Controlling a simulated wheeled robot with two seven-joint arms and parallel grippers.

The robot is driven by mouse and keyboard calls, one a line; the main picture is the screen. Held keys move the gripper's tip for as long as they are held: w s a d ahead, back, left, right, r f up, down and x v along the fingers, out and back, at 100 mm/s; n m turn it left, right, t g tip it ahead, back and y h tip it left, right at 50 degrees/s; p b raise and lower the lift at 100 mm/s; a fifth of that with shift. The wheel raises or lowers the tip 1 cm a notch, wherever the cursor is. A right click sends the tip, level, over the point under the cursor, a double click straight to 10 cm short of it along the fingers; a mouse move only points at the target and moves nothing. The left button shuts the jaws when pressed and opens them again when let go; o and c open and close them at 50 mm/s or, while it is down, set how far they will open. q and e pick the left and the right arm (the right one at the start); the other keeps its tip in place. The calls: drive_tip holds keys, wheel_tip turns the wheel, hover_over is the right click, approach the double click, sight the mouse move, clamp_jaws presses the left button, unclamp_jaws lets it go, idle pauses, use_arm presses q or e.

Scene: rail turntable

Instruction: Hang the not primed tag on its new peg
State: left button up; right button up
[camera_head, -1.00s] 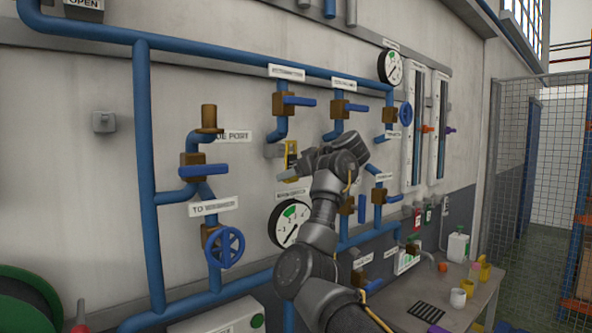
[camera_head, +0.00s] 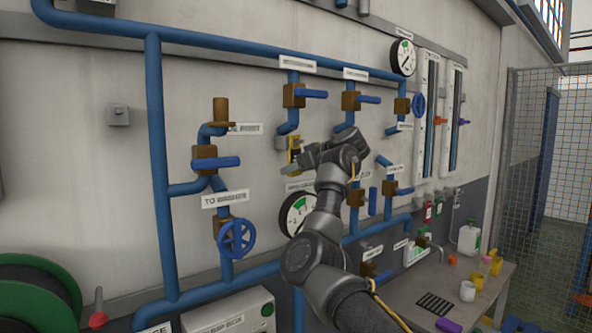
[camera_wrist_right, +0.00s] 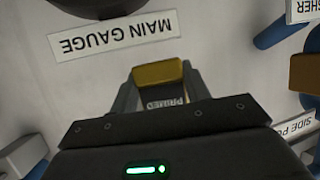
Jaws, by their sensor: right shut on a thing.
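My right gripper (camera_head: 292,160) is close to the panel wall, above the main gauge (camera_head: 297,214). It is shut on a yellow and dark tag (camera_head: 295,144), mostly hidden by the hand in the head view. In the right wrist view the tag (camera_wrist_right: 158,74) sits between the fingers (camera_wrist_right: 160,90), with part of its lettering visible, upside down. A small grey wall block (camera_head: 280,142) is just left of the tag; I cannot tell whether they touch. Another grey block with a peg (camera_head: 118,115) is on the bare wall at the left. My left gripper is not in view.
Blue pipes (camera_head: 160,170) with brass valves and blue handles surround the hand. The MAIN GAUGE label (camera_wrist_right: 114,36) is close to the fingers. A handwheel (camera_head: 236,238) stands out lower left. A table (camera_head: 400,290) with cups is at lower right.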

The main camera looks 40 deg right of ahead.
idle(0.3)
drive_tip(key=o, duration=1)
drive_tip(key=shift+s+d+b, duration=0.15)
drive_tip(key=shift+s+b, duration=0.25)
drive_tip(key=shift+b, duration=0.1)
drive_tip(key=b+v, duration=0.8)
drive_tip(key=v, duration=0.2)
drive_tip(key=shift+r, duration=0.1)
